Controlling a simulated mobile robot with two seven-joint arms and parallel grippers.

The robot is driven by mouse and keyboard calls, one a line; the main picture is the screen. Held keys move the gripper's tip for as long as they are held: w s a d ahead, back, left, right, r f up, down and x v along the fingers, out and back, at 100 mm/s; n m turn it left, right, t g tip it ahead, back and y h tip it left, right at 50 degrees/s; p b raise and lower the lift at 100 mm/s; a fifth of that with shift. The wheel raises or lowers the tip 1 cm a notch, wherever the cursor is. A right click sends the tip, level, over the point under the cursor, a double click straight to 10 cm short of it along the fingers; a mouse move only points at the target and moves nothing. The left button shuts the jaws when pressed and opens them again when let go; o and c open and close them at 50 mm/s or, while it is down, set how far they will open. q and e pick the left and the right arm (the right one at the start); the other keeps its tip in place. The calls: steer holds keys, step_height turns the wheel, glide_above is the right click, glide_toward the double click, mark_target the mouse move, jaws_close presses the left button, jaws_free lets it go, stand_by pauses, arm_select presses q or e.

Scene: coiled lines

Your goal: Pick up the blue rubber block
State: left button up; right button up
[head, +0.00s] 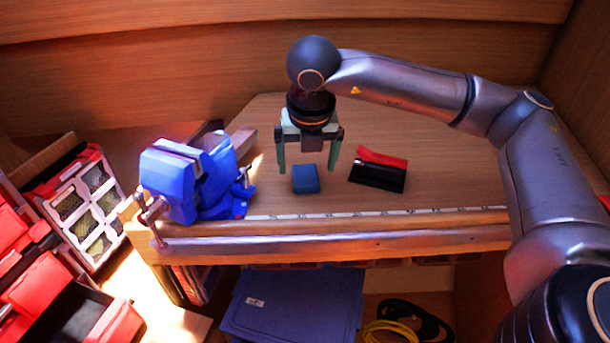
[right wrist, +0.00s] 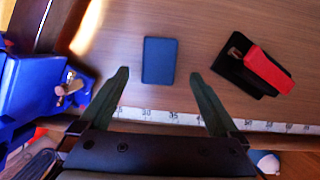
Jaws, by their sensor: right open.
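The blue rubber block (head: 306,180) lies flat on the wooden workbench (head: 420,150), near the ruler strip on its front edge. My right gripper (head: 308,168) is open and empty, pointing down just above and behind the block in the head view. In the right wrist view the block (right wrist: 159,61) lies beyond the two fingertips, roughly centred between them, with nothing touching it. The right fingers (right wrist: 158,80) are spread wider than the block. My left gripper is in neither view.
A blue vise (head: 190,180) stands left of the block. A black object with a red part (head: 378,170) lies close on the right. Red bins (head: 60,285) stand at the lower left. Wooden walls close off the back. The bench behind the red and black object is clear.

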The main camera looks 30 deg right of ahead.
mark_target(305, 174)
steer(key=x, duration=0.4)
steer(key=shift+w+p, duration=0.3)
steer(key=shift+p, duration=0.05)
steer(key=shift+r, duration=0.1)
steer(key=c, duration=1.5)
